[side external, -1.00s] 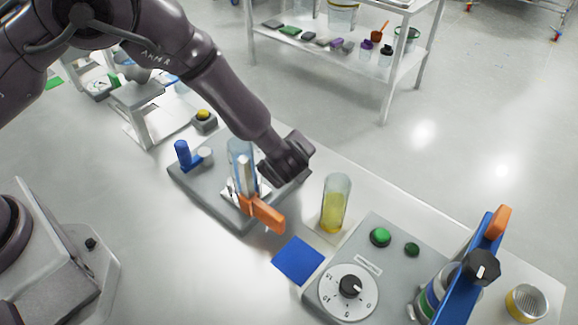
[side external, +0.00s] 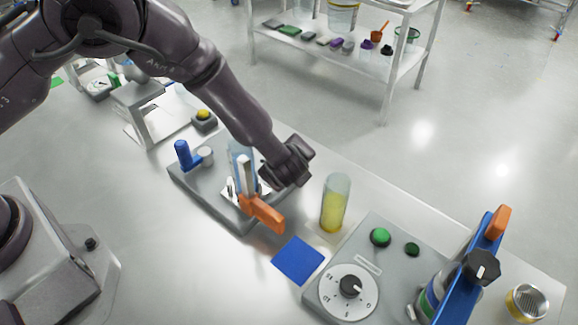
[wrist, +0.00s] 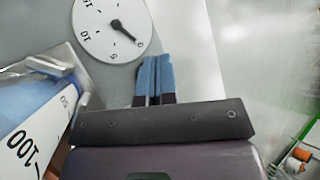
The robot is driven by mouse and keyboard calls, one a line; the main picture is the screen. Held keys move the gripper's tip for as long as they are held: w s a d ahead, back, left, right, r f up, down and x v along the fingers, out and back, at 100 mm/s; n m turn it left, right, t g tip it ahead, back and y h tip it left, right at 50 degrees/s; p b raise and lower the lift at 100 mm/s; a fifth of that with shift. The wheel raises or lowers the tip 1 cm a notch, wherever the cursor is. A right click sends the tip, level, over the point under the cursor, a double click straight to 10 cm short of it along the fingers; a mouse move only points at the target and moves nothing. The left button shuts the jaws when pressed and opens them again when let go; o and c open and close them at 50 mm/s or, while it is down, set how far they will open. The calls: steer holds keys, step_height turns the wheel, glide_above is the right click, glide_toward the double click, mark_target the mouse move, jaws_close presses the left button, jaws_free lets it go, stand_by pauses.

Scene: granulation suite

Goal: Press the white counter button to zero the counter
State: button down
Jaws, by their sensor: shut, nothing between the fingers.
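A grey device (side external: 190,190) stands on the bench with a blue handle (side external: 183,153), a clear cylinder and an orange lever (side external: 264,215). A pale round cap (side external: 206,155) beside the blue handle may be the white counter button; I cannot be sure. My gripper (wrist: 155,78) is shut and empty, its blue fingertips together in the wrist view. In the side view my dark hand is at the device's right edge; its fingertips are hidden there. The wrist view shows a white dial (wrist: 112,28) above the fingertips and a cylinder (wrist: 35,125) marked 100 at left. No button is clear there.
A beaker of yellow contents (side external: 335,205) stands right of the device. A blue mat (side external: 298,261) lies in front. A yellow-topped box (side external: 204,120) sits behind.

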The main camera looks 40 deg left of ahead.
stand_by(0.3)
steer(key=shift+r, duration=0.9)
steer(key=shift+r, duration=2.5)
